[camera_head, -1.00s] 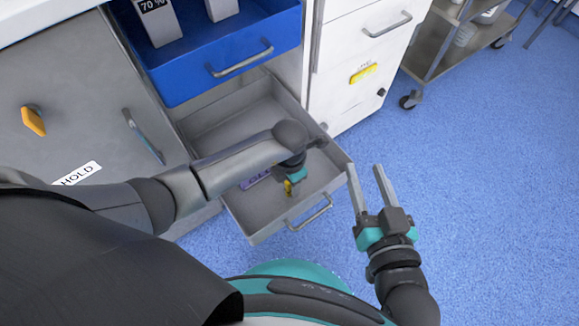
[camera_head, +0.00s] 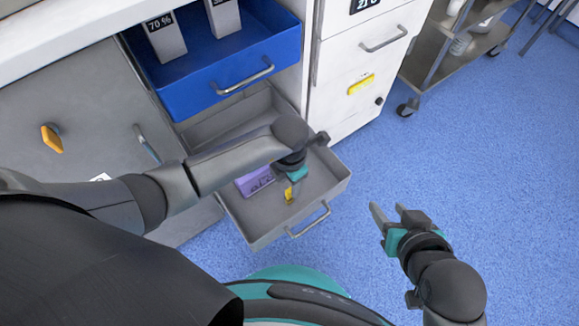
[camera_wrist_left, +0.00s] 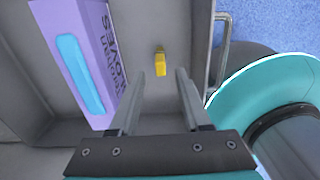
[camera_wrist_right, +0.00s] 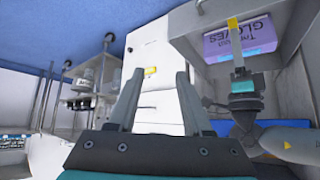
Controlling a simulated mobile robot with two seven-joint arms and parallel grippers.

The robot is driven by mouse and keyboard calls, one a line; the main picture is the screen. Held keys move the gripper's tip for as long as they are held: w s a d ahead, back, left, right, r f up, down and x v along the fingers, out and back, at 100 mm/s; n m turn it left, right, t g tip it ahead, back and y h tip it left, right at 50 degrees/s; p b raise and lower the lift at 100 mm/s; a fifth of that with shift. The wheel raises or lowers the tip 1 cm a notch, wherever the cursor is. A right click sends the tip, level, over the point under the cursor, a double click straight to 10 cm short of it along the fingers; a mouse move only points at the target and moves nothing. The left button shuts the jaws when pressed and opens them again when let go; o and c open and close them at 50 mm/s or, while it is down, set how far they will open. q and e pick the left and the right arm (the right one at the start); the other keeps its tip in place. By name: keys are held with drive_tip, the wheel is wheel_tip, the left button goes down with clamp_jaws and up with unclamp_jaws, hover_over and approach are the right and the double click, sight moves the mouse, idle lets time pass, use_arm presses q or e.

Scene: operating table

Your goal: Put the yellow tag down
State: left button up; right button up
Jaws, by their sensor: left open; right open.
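The small yellow tag (camera_head: 289,195) is inside the open lower grey drawer (camera_head: 333,186), near its front. In the left wrist view the tag (camera_wrist_left: 160,62) shows just beyond and between my left fingertips; whether it touches the drawer floor I cannot tell. My left gripper (camera_wrist_left: 160,74) is open, pointing down into the drawer, and its fingers are apart from each other. My left arm covers part of the drawer in the head view. My right gripper (camera_head: 388,208) is open and empty, in the air over the floor right of the drawer.
A purple glove box (camera_head: 254,181) lies in the drawer beside my left gripper. A blue drawer (camera_head: 215,95) holding white boxes stands open above. Another yellow tag (camera_head: 361,84) is on the white cabinet. A metal cart (camera_head: 440,65) stands behind; the blue floor at right is clear.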

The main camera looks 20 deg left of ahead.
use_arm(q)
wheel_tip(320, 180, up, 3)
drive_tip(key=shift+p, duration=0.75)
drive_tip(key=shift+r+p, duration=0.5)
drive_tip(key=shift+r, duration=1.05)
use_arm(e)
drive_tip(key=shift+s+d+f+m+g+h, duration=0.1)
drive_tip(key=shift+s+d+f+g+h, duration=0.2)
drive_tip(key=shift+s+d+g, duration=0.4)
drive_tip(key=shift+s+d+f+m+g+h, duration=0.15)
drive_tip(key=shift+s+d+g+h, duration=0.2)
drive_tip(key=shift+s+d+g, duration=0.3)
drive_tip(key=shift+s+d+f+m+g+h, duration=0.1)
drive_tip(key=shift+s+d+f+g+h, duration=0.2)
drive_tip(key=shift+s+d+g, duration=0.4)
